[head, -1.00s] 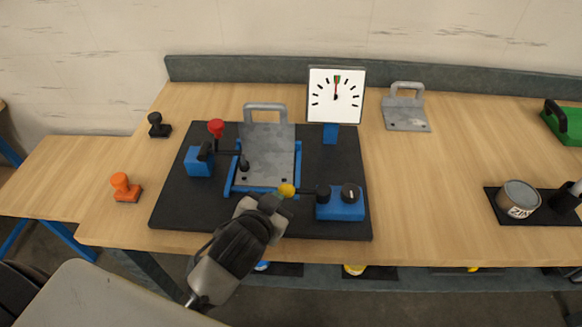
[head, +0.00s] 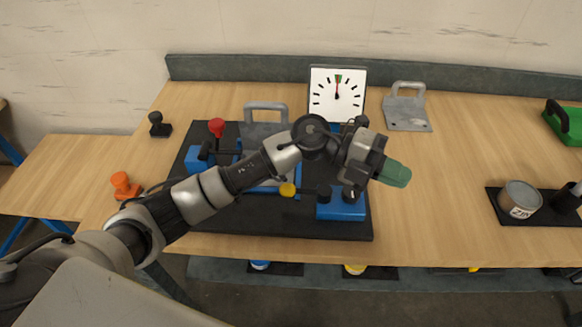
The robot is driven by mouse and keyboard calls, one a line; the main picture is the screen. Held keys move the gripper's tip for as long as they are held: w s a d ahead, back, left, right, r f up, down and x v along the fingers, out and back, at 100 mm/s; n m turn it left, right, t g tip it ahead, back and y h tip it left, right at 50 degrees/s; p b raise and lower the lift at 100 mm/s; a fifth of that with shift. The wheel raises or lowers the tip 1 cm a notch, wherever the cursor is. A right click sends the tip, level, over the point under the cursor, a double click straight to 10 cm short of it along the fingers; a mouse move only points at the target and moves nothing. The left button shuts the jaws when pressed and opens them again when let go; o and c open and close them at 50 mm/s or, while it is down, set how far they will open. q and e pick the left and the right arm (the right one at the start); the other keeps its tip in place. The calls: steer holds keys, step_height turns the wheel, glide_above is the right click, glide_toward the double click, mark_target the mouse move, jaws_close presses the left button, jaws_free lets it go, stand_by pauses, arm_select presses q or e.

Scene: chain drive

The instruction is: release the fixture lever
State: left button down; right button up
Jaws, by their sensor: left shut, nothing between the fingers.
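The fixture is a dark base plate (head: 300,231) on the table, with a grey metal plate with a handle (head: 265,110) mounted on it. A lever with a red knob (head: 216,127) stands up by the left blue block (head: 198,160). A lever with a yellow knob (head: 287,189) points left from the right blue block (head: 341,208). My left arm crosses in front of the fixture and hides much of the grey plate. My left gripper (head: 395,173) is shut and empty, with green fingertips, above and right of the right block. My right gripper is not in view.
A dial on a white board (head: 336,93) stands behind the fixture. A second handled plate (head: 407,112) lies at the back right. Orange (head: 124,187) and black (head: 158,126) stamps are at the left. A can (head: 519,199) stands at the right.

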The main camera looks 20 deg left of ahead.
mark_target(306, 192)
arm_select(q)
steer(key=w+a+f+y, duration=0.1)
steer(key=a+y, duration=0.1)
steer(key=w+a+f+m+g+y, duration=0.1)
steer(key=a+f+y, duration=0.1)
steer(key=y, duration=0.1)
steer(key=w+a+f+y, duration=0.1)
steer(key=a+y, duration=0.2)
steer(key=shift+w+a+f+m, duration=0.1)
steer(key=shift+w+f+m, duration=0.05)
steer(key=shift+m, duration=0.15)
steer(key=w+a+r+n+y, duration=0.1)
steer(key=w+a+y, duration=0.1)
steer(key=a+y, duration=0.2)
steer(key=w+a+r+n+y, duration=0.1)
steer(key=a+y, duration=0.3)
steer(key=a, duration=0.6)
steer(key=shift+w+r, duration=0.4)
steer(key=shift+w, duration=0.1)
steer(key=p+x, duration=0.1)
steer(key=x, duration=0.3)
steer(key=p+x, duration=0.2)
steer(key=x, duration=0.3)
steer(key=shift+s, duration=0.25)
steer(key=shift+s+f, duration=0.1)
steer(key=shift+f, duration=0.4)
steer(key=shift+s+n, duration=0.25)
steer(key=shift+n, duration=0.25)
